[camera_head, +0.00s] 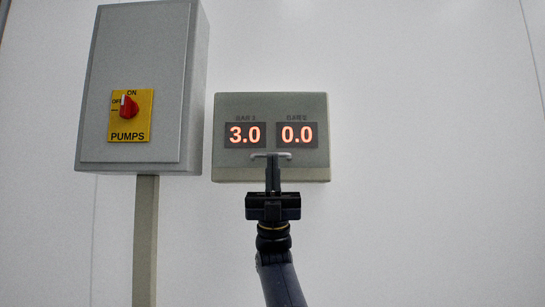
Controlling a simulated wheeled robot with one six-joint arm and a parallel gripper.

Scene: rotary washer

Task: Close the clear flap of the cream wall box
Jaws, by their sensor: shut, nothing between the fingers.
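The cream wall box (220,160) hangs on the wall near the middle of the view. Its two red displays read 3.0 and 0.0. The clear flap is hard to make out; the dulled front and blurred labels suggest it is in front of the displays. A pale handle bar (285,155) shows across the lower front, just below the displays. I cannot tell whether the flap lies flush. My gripper (272,160) points up, with its shut, empty fingers overlapping the middle of the handle. Whether they touch it is unclear.
A grey box (150,55) with a yellow plate (131,115) marked PUMPS and a red rotary switch (129,107) is on the left. A beige conduit (146,240) runs down from it. The white wall to the right is bare.

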